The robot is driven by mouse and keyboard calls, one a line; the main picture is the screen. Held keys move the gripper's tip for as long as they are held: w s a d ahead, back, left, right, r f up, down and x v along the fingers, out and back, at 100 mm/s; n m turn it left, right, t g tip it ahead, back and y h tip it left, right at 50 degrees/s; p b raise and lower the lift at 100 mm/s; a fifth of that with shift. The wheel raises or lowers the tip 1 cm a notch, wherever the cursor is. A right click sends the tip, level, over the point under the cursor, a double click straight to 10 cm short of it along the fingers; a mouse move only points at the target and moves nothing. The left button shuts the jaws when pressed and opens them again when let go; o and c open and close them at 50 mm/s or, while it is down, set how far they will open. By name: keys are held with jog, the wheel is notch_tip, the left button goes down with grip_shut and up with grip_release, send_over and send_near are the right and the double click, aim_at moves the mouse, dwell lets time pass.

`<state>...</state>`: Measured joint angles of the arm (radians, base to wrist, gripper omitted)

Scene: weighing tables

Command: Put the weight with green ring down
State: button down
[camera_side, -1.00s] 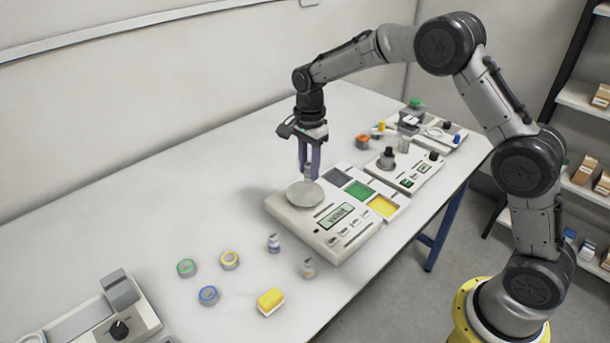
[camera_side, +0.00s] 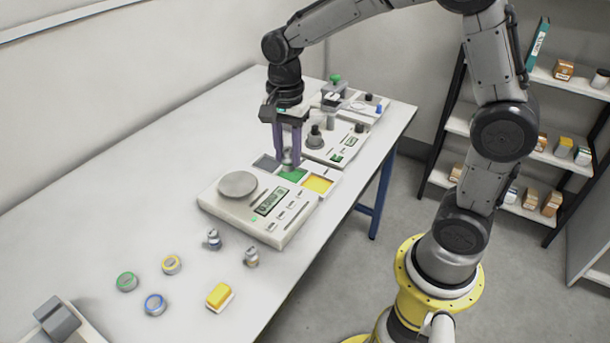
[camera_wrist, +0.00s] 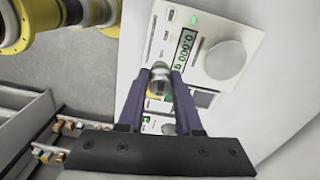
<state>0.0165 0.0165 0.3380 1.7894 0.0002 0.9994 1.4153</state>
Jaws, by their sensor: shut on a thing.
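My gripper (camera_side: 289,163) is shut on a small grey metal weight (camera_side: 288,158). The weight is upright between the fingertips, at the green compartment (camera_side: 293,175) of the three-part tray. It also shows in the wrist view (camera_wrist: 160,80), between the purple fingers (camera_wrist: 157,92). I cannot make out a coloured ring on it, nor tell whether its base touches the compartment floor. The tray's grey compartment (camera_side: 266,162) is to the left and the yellow one (camera_side: 318,184) to the right; both look empty.
The scale (camera_side: 230,208) stands just in front of the tray, its round pan (camera_side: 238,184) empty. A second instrument (camera_side: 337,147) is close behind. Two small weights (camera_side: 213,239) (camera_side: 251,257), several coloured rings (camera_side: 127,281) and a yellow block (camera_side: 219,296) are on the near table.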

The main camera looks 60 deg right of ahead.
jog(key=s+d+f+m, duration=0.1)
jog(key=s+d+f, duration=0.1)
jog(key=s+d, duration=0.3)
jog(key=s+d+f, duration=0.1)
jog(key=s+d, duration=0.2)
jog(key=s, duration=0.4)
jog(key=shift+m, duration=0.3)
jog(key=w+d+f, duration=0.1)
jog(key=w+f, duration=0.2)
jog(key=w, duration=0.1)
jog(key=w+d+f, duration=0.2)
jog(key=w+f, duration=0.1)
jog(key=w, duration=0.1)
jog(key=w+d+f, duration=0.2)
jog(key=w+f, duration=0.1)
jog(key=w, duration=0.1)
jog(key=shift+w+d+f, duration=0.2)
jog(key=shift+d+f, duration=0.05)
jog(key=shift+f, duration=0.1)
jog(key=shift+w+f, duration=0.15)
jog(key=shift+f, duration=1.5)
jog(key=shift+f, duration=0.2)
jog(key=c, duration=0.6)
grip_release()
jog(key=shift+r, duration=0.15)
